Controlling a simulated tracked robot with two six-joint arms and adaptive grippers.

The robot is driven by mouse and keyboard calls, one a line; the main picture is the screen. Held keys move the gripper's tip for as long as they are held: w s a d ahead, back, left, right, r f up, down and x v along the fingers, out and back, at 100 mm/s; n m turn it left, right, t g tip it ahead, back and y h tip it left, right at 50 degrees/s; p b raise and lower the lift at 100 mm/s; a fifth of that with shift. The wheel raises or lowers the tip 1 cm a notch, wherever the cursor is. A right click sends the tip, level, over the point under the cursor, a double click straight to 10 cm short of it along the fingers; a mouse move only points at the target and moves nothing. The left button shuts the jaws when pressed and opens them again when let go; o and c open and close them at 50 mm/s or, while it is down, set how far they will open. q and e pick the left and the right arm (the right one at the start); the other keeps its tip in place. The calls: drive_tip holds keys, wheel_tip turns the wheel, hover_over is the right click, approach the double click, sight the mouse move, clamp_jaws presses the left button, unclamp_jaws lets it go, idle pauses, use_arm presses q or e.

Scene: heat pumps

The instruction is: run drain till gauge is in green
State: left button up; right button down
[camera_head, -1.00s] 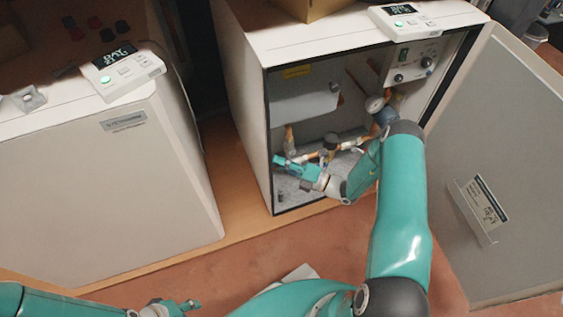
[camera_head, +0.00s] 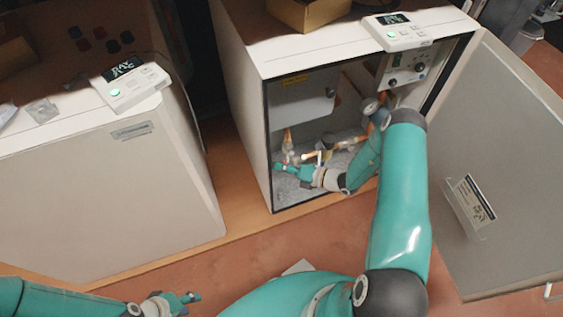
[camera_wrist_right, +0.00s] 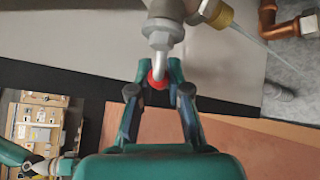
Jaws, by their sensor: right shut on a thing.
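The open heat pump (camera_head: 250,110) shows copper pipes inside. My right gripper (camera_head: 280,168) reaches in at the lower left of its cavity. In the right wrist view my right gripper (camera_wrist_right: 159,76) is shut on the red-tipped end of the drain valve lever (camera_wrist_right: 159,60), below a grey metal valve body. A thin pale stream (camera_wrist_right: 262,46) runs from beside the brass fitting (camera_wrist_right: 222,14). A round gauge (camera_head: 371,105) sits on the pipework near my right forearm; its face and needle cannot be read. My left gripper (camera_head: 188,298) is low in the head view, away from the pumps; its finger opening is unclear.
The open door (camera_head: 505,150) stands to the right, with a label holder (camera_head: 469,207). A control panel (camera_head: 407,64) is inside at the upper right. A closed second unit (camera_head: 105,190) stands left. Controllers and a cardboard box (camera_head: 308,12) lie on top.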

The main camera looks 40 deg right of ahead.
drive_tip(key=shift+f+n+g+h+p, duration=0.35)
drive_tip(key=shift+n+g+h+p, duration=0.05)
drive_tip(key=shift+g+h+p, duration=0.1)
drive_tip(key=c, duration=1.1)
unclamp_jaws()
drive_tip(key=shift+d, duration=0.1)
drive_tip(key=v, duration=1.2)
drive_tip(key=shift+f, duration=0.15)
